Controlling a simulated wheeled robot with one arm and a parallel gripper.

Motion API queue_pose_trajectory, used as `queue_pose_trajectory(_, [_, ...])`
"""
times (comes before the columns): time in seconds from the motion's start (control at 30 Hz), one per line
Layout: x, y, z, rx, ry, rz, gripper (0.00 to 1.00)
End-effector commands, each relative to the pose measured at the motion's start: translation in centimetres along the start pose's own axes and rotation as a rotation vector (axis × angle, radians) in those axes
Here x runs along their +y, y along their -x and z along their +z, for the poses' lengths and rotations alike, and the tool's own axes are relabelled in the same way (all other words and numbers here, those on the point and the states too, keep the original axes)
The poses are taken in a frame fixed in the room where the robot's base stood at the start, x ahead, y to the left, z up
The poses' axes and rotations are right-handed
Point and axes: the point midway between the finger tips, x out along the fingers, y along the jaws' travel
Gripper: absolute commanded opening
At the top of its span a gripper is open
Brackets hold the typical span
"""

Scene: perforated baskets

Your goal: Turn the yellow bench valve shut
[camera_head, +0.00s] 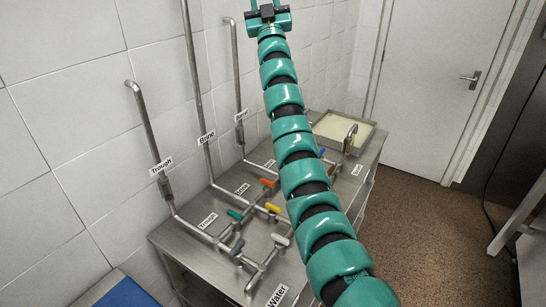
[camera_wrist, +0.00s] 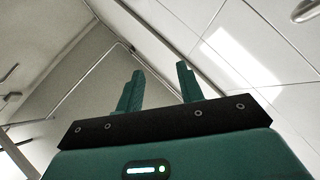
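The yellow bench valve (camera_head: 272,207) is a small yellow handle on the steel pipework on the bench, left of my arm in the head view. Its exact angle to its pipe is hard to tell at this size. My gripper (camera_wrist: 158,80) is raised high, far above the valve, at the top edge of the head view. In the wrist view its two teal fingers stand apart with nothing between them. The valve does not show in the wrist view, which faces the ceiling and walls.
Vertical pipes (camera_head: 151,130) rise along the tiled wall. A basin (camera_head: 366,141) stands at the bench's far end.

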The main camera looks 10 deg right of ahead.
Motion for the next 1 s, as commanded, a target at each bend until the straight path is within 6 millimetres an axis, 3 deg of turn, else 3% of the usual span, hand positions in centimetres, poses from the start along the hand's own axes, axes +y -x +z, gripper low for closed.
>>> queue_pose_trajectory(0.1, [-0.8, -1.6, 3.4, -0.201, 0.038, -0.050, 0.37])
queue_pose_trajectory(0.23, [-2.0, -1.3, 8.0, -0.436, 0.082, -0.120, 0.37])
queue_pose_trajectory(0.37, [-3.1, 1.0, 12.7, -0.677, 0.125, -0.204, 0.37])
queue_pose_trajectory(0.47, [-4.0, 4.2, 16.2, -0.865, 0.157, -0.279, 0.37])
queue_pose_trajectory(0.67, [-5.4, 13.6, 22.4, -1.253, 0.208, -0.458, 0.37])
queue_pose_trajectory(0.8, [-6.1, 21.9, 25.1, -1.526, 0.232, -0.608, 0.37])
queue_pose_trajectory(1.0, [-6.0, 32.6, 24.9, -1.868, 0.244, -0.840, 0.37])
